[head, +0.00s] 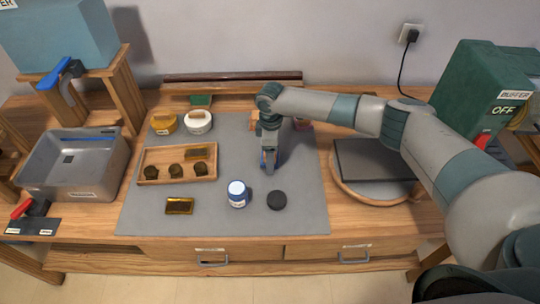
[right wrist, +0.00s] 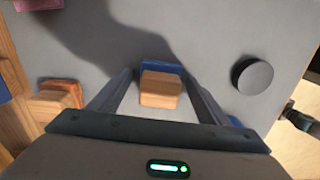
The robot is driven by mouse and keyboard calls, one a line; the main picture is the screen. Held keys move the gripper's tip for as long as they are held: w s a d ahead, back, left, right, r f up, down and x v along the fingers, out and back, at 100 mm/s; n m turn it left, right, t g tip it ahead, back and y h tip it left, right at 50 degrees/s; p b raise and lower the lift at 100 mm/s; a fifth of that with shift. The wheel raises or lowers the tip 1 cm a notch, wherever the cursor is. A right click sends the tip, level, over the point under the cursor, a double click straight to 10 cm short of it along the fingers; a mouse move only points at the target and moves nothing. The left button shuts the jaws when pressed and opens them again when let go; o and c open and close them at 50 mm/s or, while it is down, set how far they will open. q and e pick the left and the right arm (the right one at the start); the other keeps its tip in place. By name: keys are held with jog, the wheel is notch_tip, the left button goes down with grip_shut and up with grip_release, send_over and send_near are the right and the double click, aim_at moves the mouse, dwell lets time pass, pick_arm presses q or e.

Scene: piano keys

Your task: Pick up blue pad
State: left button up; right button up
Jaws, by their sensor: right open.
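The blue pad (right wrist: 161,67) lies on the grey mat in the right wrist view, with a light wooden block (right wrist: 160,90) as its handle. My right gripper (right wrist: 160,80) is open, its two fingers on either side of the pad and handle, with visible gaps. In the head view the right gripper (head: 268,162) points down over the middle of the mat and mostly hides the pad. Contact with the mat cannot be told. My left gripper is out of view.
A black disc (head: 277,200) and a white jar (head: 238,195) stand in front of the gripper. A wooden tray (head: 148,178) is to the left. Another wooden-handled block (right wrist: 62,93) lies near the mat's edge. A turntable (head: 345,190) is at right. The mat's front right is clear.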

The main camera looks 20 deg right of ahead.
dwell(0.3)
jog(key=c, duration=1.1)
jog(key=shift+c, duration=0.2)
jog(key=shift+r, duration=0.15)
jog(key=shift+r+b, duration=0.4)
jog(key=shift+r, duration=0.1)
notch_tip(320, 180, up, 2)
jog(key=shift+w+r+b, duration=0.1)
jog(key=shift+r+b, duration=0.05)
jog(key=shift+b, duration=0.4)
jog(key=s+d+r+b, duration=0.3)
jog(key=s+d+r, duration=0.3)
jog(key=s, duration=0.3)
jog(key=shift+s+d+r, duration=0.35)
jog(key=shift+r, duration=0.4)
jog(key=shift+o, duration=0.5)
